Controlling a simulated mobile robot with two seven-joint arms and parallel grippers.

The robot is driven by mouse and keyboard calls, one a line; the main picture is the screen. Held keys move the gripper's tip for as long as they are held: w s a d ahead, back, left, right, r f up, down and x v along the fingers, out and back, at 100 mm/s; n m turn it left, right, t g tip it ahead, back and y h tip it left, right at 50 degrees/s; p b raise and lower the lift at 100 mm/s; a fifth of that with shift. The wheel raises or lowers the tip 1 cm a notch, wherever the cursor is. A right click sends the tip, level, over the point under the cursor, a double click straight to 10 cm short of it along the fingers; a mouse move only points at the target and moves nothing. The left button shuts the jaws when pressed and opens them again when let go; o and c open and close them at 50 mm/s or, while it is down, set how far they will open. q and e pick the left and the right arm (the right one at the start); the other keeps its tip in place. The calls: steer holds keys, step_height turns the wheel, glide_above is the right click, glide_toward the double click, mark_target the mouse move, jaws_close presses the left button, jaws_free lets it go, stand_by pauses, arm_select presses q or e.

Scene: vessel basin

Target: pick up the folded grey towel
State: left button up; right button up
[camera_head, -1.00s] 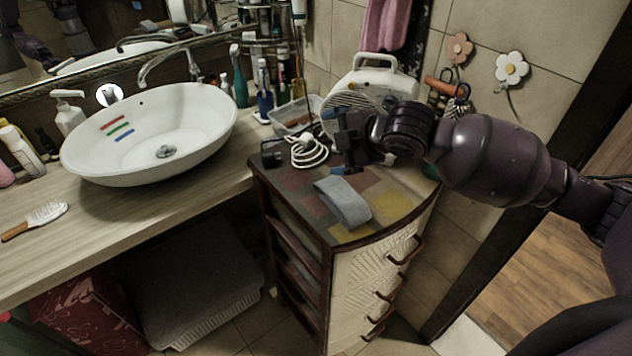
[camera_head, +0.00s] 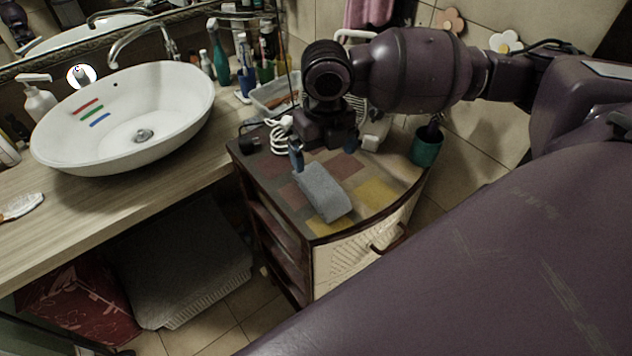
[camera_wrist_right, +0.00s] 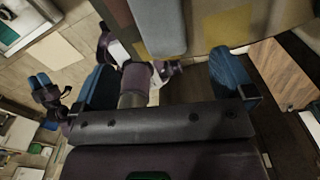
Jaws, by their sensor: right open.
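The folded grey towel (camera_head: 325,195) lies on the patterned top of the drawer cabinet (camera_head: 378,193), its long side running from upper left to lower right in the head view. My right gripper (camera_head: 325,152) is just behind the towel's far end, with its blue fingertips spread apart and nothing held. In the right wrist view the towel (camera_wrist_right: 157,22) shows at the top, between the lines of the two blue fingers and beyond the open gripper (camera_wrist_right: 165,62). Whether a finger touches the towel cannot be told. My left gripper is not in view.
A coiled white cord (camera_head: 280,135) lies left of the gripper, and a teal cup (camera_head: 427,147) stands at the cabinet's right edge. A white basin (camera_head: 125,120) sits on the wooden counter at left. The cabinet top in front of the towel is clear.

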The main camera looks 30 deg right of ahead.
mark_target(321, 181)
steer(key=shift+n, duration=0.4)
steer(key=shift+f, duration=0.15)
step_height(321, 181, down, 5)
steer(key=b, duration=0.5)
steer(key=shift+f+b, duration=0.15)
steer(key=shift+b, duration=0.15)
steer(key=f+b, duration=0.2)
steer(key=w+f+b, duration=0.1)
steer(key=b, duration=0.1)
steer(key=shift+f, duration=0.35)
steer(key=shift+s+f+b, duration=0.1)
steer(key=shift+f+b, duration=0.25)
steer(key=shift+f, duration=0.1)
steer(key=shift+d+f, duration=0.1)
steer(key=shift+f, duration=0.2)
steer(key=shift+f+b, duration=0.1)
steer(key=shift+b, duration=0.25)
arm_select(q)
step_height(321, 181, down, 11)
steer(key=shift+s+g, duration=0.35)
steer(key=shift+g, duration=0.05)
arm_select(e)
steer(key=c, duration=1)
